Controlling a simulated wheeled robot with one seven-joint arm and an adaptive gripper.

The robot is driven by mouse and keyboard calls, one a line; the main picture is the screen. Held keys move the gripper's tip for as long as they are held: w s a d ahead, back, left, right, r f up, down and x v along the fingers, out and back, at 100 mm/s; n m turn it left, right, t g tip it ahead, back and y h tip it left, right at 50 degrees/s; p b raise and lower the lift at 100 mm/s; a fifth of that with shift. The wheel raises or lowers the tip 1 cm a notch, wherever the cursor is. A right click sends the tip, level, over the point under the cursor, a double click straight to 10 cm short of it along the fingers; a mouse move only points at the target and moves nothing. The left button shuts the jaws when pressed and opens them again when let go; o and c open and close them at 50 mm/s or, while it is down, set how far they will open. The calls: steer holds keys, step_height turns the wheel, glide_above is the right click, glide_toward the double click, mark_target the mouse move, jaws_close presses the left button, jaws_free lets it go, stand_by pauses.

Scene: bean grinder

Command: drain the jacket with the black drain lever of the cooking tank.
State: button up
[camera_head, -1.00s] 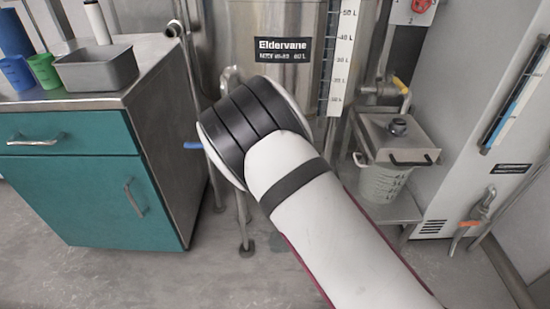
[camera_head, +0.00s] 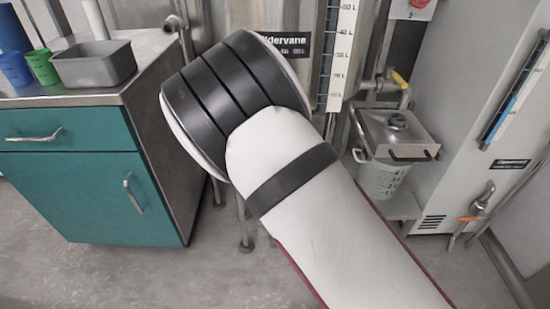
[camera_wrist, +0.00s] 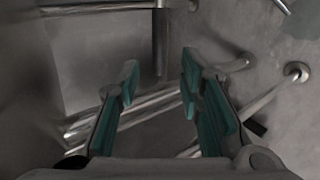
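The cooking tank (camera_head: 240,15) is a steel vessel at the back centre in the head view, partly hidden by my arm, with a black name label (camera_head: 290,44). I cannot make out the black drain lever for certain in either view. In the wrist view a small dark piece (camera_wrist: 255,128) lies beside a metal leg at right; I cannot tell what it is. My gripper (camera_wrist: 157,78) is open in the wrist view, its teal-padded fingers apart with nothing between them. Metal pipes (camera_wrist: 150,103) show behind the fingers. My arm hides the gripper in the head view.
A teal cabinet (camera_head: 72,195) with a steel top stands left, holding a grey tray (camera_head: 95,64) and cups.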

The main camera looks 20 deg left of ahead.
steer(key=v, duration=0.5)
steer(key=shift+s+d+r, duration=0.15)
steer(key=shift+s, duration=0.1)
